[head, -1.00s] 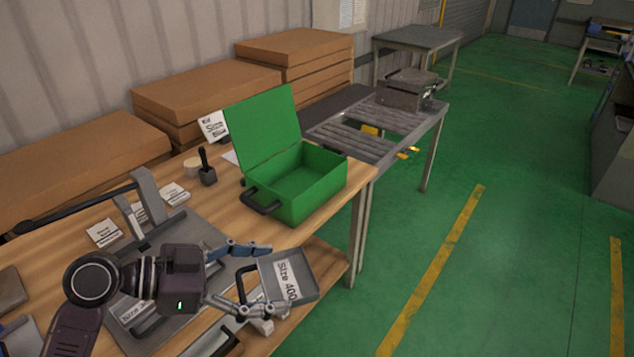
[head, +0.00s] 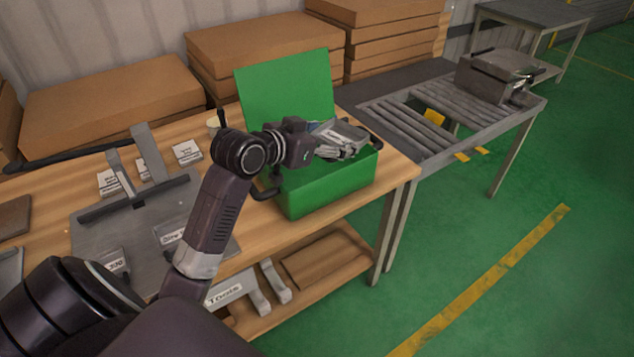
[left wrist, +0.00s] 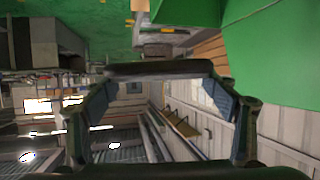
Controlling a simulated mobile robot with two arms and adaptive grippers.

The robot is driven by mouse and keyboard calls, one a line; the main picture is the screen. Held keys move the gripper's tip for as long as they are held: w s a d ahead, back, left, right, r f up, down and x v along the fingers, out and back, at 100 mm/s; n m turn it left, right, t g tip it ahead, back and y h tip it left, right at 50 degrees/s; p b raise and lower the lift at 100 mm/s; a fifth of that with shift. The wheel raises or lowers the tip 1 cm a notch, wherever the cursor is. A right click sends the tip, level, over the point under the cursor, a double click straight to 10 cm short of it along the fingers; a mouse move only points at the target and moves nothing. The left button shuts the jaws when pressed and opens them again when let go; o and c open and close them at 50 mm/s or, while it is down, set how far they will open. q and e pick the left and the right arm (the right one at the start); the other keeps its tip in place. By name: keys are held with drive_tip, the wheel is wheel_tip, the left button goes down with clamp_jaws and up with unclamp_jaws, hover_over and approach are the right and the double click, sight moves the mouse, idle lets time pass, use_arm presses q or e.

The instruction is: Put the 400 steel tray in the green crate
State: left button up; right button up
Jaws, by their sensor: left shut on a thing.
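The green crate (head: 325,195) stands on the wooden workbench with its lid (head: 287,88) open and leaning back. My left gripper (head: 343,146) is shut on the small steel tray (head: 338,129) and holds it over the crate's opening. The tray looks tilted. The head view does not show whether it touches the crate. The tray's label is not readable now. My right gripper is not in view.
The workbench (head: 50,245) holds a grey plate (head: 95,230) with labelled slots and label cards left of the crate. Cardboard boxes (head: 115,95) line the wall. A roller table (head: 420,120) with a metal box (head: 490,80) stands right. Green floor is open at right.

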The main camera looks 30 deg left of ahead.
sight(321, 126)
use_arm(q)
drive_tip(key=w+a+r+n+y, duration=0.2)
drive_tip(key=a, duration=0.1)
drive_tip(key=w+a+r+n+y, duration=0.1)
drive_tip(key=a+r, duration=0.1)
drive_tip(key=shift+b, duration=0.4)
drive_tip(key=w+a+r+n+y, duration=0.2)
drive_tip(key=a+r+n+y, duration=0.1)
drive_tip(key=a, duration=0.1)
wheel_tip(321, 126, down, 19)
drive_tip(key=shift+g+y, duration=0.4)
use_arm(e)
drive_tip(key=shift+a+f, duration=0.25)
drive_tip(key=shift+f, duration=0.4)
use_arm(q)
drive_tip(key=shift+a+f, duration=0.1)
drive_tip(key=shift+f, duration=0.25)
drive_tip(key=o, duration=1.2)
drive_tip(key=shift+o, duration=0.4)
